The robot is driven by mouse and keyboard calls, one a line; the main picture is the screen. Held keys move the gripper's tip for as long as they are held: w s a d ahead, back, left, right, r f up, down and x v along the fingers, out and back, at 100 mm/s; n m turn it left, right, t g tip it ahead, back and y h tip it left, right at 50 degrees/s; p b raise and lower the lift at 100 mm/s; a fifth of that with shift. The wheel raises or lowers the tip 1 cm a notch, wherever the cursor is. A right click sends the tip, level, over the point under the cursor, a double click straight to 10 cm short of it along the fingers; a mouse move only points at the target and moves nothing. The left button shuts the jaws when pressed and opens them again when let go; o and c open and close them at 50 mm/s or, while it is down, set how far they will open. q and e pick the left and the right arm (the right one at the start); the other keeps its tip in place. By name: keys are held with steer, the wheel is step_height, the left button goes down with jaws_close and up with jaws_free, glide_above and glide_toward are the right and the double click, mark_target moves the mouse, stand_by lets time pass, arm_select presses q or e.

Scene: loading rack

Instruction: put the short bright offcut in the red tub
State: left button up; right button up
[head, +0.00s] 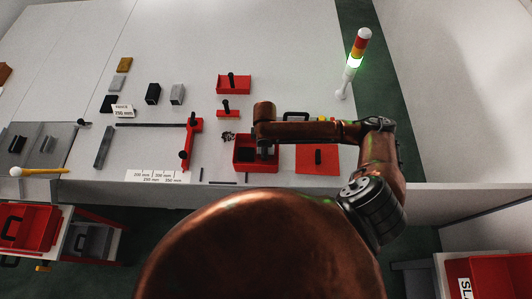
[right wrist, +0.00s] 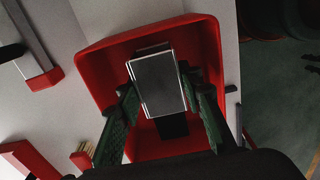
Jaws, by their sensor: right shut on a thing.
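My right gripper (head: 264,150) reaches in from the right in the head view and is over the red tub (head: 239,167). In the right wrist view its two dark green fingers (right wrist: 158,88) are shut on a short grey metal block with bright edges, the offcut (right wrist: 156,84). The offcut is over the inside of the red tub (right wrist: 98,62); whether it touches the floor of the tub I cannot tell. A dark patch (right wrist: 173,127) shows beneath it, either a black piece or shadow. In the head view the gripper mostly hides the offcut. My left gripper is not in view.
A flat red item with a black handle (head: 317,161) lies right of the tub. A red clamp-like fixture (head: 192,145), a long grey bar (head: 104,147) and small blocks (head: 177,94) stand to the left. A signal lamp (head: 355,62) stands at the table's right edge.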

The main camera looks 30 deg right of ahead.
steer(key=shift+w+d+f+p, duration=0.1)
steer(key=shift+d+f+p, duration=0.15)
steer(key=shift+f, duration=0.75)
steer(key=shift+d+f+p, duration=0.15)
steer(key=shift+f+p, duration=0.1)
steer(key=shift+f, duration=0.75)
steer(key=o, duration=1.2)
steer(key=shift+f, duration=0.1)
steer(key=shift+c, duration=0.2)
step_height(320, 180, up, 12)
steer(key=shift+r+b, duration=0.15)
steer(key=shift+b, duration=0.55)
